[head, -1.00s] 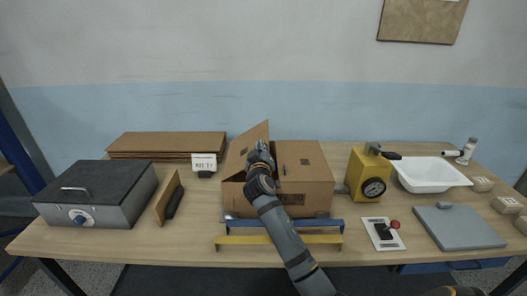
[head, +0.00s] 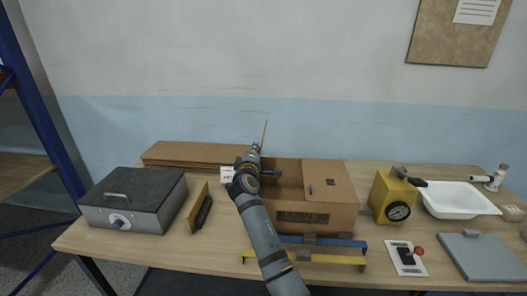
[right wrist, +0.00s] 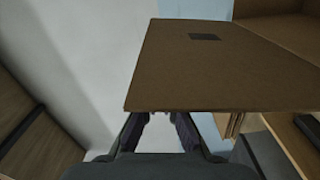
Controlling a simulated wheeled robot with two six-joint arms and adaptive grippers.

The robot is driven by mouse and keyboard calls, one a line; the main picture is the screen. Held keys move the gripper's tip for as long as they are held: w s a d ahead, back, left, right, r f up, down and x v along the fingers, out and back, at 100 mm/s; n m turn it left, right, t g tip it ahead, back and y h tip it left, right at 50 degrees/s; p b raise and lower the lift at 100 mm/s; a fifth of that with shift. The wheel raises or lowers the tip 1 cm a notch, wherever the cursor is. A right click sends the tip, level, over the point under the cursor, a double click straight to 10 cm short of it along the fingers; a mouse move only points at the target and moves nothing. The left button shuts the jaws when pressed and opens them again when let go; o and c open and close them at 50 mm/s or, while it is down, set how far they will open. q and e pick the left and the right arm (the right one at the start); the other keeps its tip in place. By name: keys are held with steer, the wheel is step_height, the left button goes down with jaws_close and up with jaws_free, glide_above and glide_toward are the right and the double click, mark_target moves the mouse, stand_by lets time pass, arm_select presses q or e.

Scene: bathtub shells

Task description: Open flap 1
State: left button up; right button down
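A brown cardboard box (head: 318,217) stands on the table. Its right top flap (head: 330,181) lies flat over the right half. Its left flap (head: 264,134) stands up, nearly edge-on in the head view, and the left half of the box is uncovered. Which flap is numbered 1 I cannot read. My right gripper (head: 256,149) is at the left flap. In the right wrist view the flap (right wrist: 205,70) is a broad brown panel just beyond my fingertips (right wrist: 160,116). The fingers are apart with a gap between them. My left gripper is out of view.
Flat cardboard sheets (head: 190,156), a grey lidded box (head: 135,200) and a brown upright board (head: 196,210) are on the left. A yellow gauge device (head: 388,190), white basin (head: 458,199) and switch plate (head: 407,258) are on the right. Blue and yellow bars (head: 305,256) lie in front.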

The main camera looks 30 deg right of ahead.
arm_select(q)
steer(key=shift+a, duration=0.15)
arm_select(e)
steer(key=shift+w+a+n, duration=0.35)
steer(key=shift+a+n, duration=0.15)
steer(key=shift+a, duration=0.15)
steer(key=c, duration=2)
jaws_free()
steer(key=o, duration=0.5)
steer(key=shift+c, duration=0.2)
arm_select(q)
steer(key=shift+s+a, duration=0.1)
